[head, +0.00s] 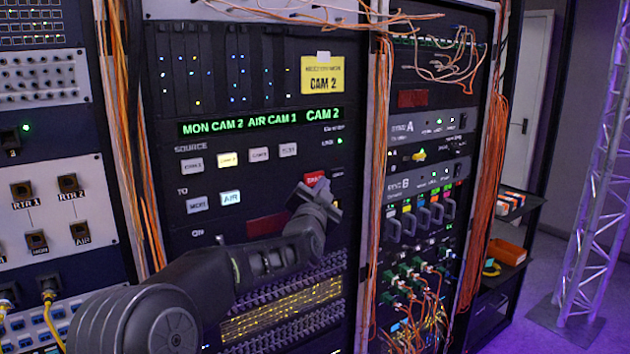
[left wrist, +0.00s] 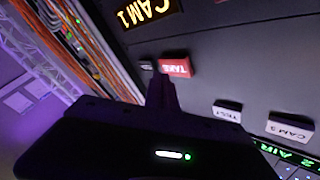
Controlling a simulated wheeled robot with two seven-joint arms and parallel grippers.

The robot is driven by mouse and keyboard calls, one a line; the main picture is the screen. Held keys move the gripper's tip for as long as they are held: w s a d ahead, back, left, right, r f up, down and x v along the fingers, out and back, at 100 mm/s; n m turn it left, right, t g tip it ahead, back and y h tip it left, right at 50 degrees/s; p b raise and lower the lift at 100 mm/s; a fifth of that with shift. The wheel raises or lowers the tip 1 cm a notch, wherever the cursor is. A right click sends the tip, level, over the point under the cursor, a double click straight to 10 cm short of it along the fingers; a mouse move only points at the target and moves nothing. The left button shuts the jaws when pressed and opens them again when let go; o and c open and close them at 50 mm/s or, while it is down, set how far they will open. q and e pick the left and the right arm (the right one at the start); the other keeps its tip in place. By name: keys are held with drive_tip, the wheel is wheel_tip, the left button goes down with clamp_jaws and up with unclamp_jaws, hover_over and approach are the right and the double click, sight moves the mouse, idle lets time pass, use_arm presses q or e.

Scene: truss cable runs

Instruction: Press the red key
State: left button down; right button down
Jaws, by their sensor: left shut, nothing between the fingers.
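The red key (head: 315,178) is on the dark rack panel, at the right end of the key area, partly covered by my left gripper (head: 322,197). In the left wrist view the red key (left wrist: 175,68) shows white lettering that looks like TAKE. My left gripper (left wrist: 161,82) is shut and empty there, its fingertips close by the red key's lower left edge. I cannot tell whether they touch it. My right gripper is not in view.
White source keys (head: 288,150) and a lit AIR key (head: 230,197) are left of the gripper. Orange cables (head: 378,150) hang just to the right.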

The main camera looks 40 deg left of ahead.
use_arm(q)
drive_tip(key=shift+a, duration=0.1)
drive_tip(key=shift+w+a, duration=0.1)
drive_tip(key=shift+a, duration=0.25)
drive_tip(key=shift+w+a+b, duration=0.1)
drive_tip(key=shift+a+b, duration=0.35)
idle(0.7)
drive_tip(key=shift+d, duration=0.1)
drive_tip(key=shift+s+d, duration=0.25)
drive_tip(key=shift+d, duration=0.5)
drive_tip(key=shift+d, duration=0.1)
drive_tip(key=d, duration=0.2)
drive_tip(key=s+d+p, duration=0.1)
drive_tip(key=d, duration=0.1)
drive_tip(key=shift+s+d, duration=0.2)
drive_tip(key=shift+d, duration=0.1)
idle(1.0)
